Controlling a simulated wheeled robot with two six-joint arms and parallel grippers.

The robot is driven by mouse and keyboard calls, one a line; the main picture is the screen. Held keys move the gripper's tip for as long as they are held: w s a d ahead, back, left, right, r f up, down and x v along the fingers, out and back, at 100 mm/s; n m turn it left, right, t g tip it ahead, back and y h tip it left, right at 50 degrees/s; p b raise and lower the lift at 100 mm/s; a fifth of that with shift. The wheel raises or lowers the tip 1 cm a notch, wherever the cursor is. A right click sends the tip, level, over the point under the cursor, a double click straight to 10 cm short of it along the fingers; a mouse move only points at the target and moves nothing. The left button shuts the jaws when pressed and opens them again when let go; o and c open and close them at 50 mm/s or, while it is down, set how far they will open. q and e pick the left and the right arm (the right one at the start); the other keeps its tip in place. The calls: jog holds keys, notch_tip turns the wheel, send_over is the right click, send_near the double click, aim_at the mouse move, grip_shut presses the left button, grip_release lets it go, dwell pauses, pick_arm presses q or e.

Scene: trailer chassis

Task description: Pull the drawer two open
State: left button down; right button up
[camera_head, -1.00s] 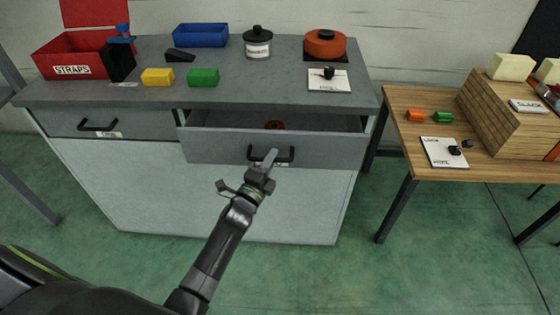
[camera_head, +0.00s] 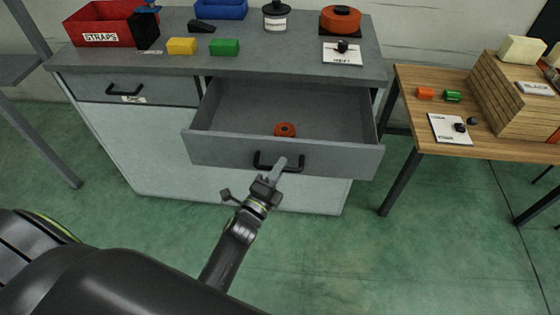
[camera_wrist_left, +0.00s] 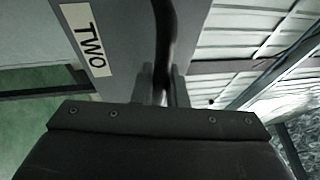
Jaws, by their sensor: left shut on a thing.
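Drawer two (camera_head: 220,148) is the right-hand drawer of the grey cabinet and stands well open in the head view. An orange-red round object (camera_head: 285,130) lies inside it. My left gripper (camera_head: 277,172) is at the drawer's front, shut on its black handle (camera_head: 292,167). In the left wrist view the handle (camera_wrist_left: 165,40) runs between the fingers, beside a label reading TWO (camera_wrist_left: 88,40). My right gripper is not in view.
The other drawer (camera_head: 150,90) on the left is shut. The cabinet top (camera_head: 270,58) holds a red STRAPS bin (camera_head: 100,27), yellow (camera_head: 181,46) and green (camera_head: 224,47) blocks and other items. A wooden table (camera_head: 415,82) stands at right. The floor in front is clear.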

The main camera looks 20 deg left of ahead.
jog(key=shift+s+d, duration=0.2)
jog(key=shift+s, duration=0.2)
pick_arm(q)
jog(key=c, duration=1.5)
grip_release()
jog(key=shift+o, duration=0.2)
